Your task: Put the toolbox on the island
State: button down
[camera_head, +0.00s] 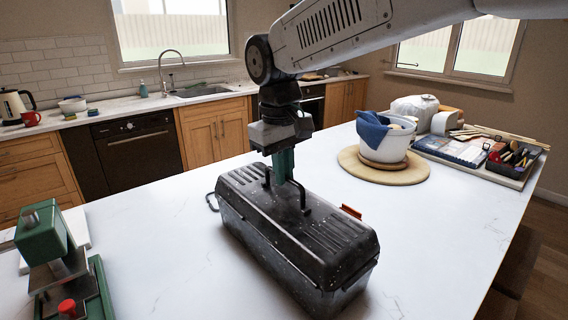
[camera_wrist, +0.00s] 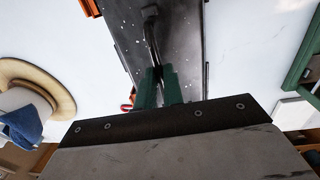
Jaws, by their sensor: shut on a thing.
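The toolbox (camera_head: 320,250) is a long black speckled box with a ribbed lid and a top handle. It is at the middle of the white island (camera_head: 170,270) in the head view and appears to rest on its top. It also shows in the wrist view (camera_wrist: 190,40). My gripper (camera_head: 281,178) comes down from above with its green fingers at the toolbox's handle. In the wrist view my gripper (camera_wrist: 158,80) is shut on the handle (camera_wrist: 150,32). The fingertips are partly hidden by the handle in the head view.
A white pot (camera_head: 385,142) with a blue cloth stands on a round wooden board (camera_head: 350,165) behind right. A tool tray (camera_head: 515,158) lies farther right. A green machine (camera_head: 60,255) stands at the left. White top is clear between the green machine and toolbox.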

jog(key=c, duration=1.5)
grip_release()
jog(key=shift+f, duration=0.1)
jog(key=r, duration=1.2)
jog(key=shift+s+a+r, duration=0.1)
jog(key=shift+s+a, duration=0.15)
jog(key=shift+a, duration=0.1)
jog(key=shift+d, duration=0.1)
jog(key=s+d+f+m, duration=0.2)
jog(key=s+d+f, duration=0.1)
jog(key=s+d, duration=0.4)
jog(key=s+d+f+m, duration=0.25)
jog(key=s+d, duration=0.25)
jog(key=d, duration=0.4)
jog(key=s+d+f, duration=0.2)
jog(key=s+f, duration=0.1)
jog(key=s, duration=0.1)
jog(key=s+d+f+m, duration=0.1)
jog(key=s+d+f, duration=0.1)
jog(key=s+f, duration=0.2)
jog(key=s+d+f+m+t, duration=0.1)
jog(key=s+d+f, duration=0.1)
jog(key=s+f, duration=0.2)
jog(key=shift+s+f+y, duration=0.1)
jog(key=shift+s+y, duration=0.05)
jog(key=shift+y, duration=0.15)
